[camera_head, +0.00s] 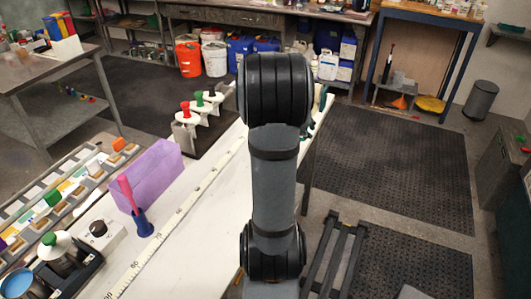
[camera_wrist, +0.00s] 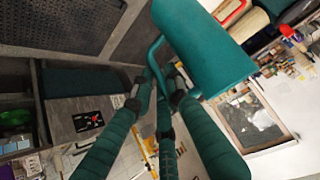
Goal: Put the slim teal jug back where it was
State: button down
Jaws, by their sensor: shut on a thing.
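The slim teal jug (camera_wrist: 207,45) shows large and tilted at the top of the wrist view, with its looped handle on its left side. My gripper (camera_wrist: 163,88) is shut on the jug's handle, its dark green fingers meeting there. The jug looks held up in the air. In the head view my grey arm stands in the middle and hides my gripper and most of what is behind it. I cannot make out the jug clearly there.
A white bench with a ruler strip (camera_head: 180,212) runs beside my arm. On it stand a purple block (camera_head: 160,170), a blue stand (camera_head: 143,226) and several capped white holders (camera_head: 187,118). An orange bucket (camera_head: 188,58) and a white bucket (camera_head: 215,58) stand at the back.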

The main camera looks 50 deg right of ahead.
jog(key=w+f+p, duration=0.1)
jog(key=w+f, duration=0.4)
jog(key=w+f+p, duration=0.1)
jog(key=w+f, duration=0.4)
jog(key=w, duration=0.1)
jog(key=shift+w+d+f, duration=0.1)
jog(key=shift+d+f, duration=0.1)
jog(key=shift+f, duration=0.2)
jog(key=shift+f, duration=0.15)
jog(key=c, duration=1.7)
grip_release()
jog(key=v, duration=1.2)
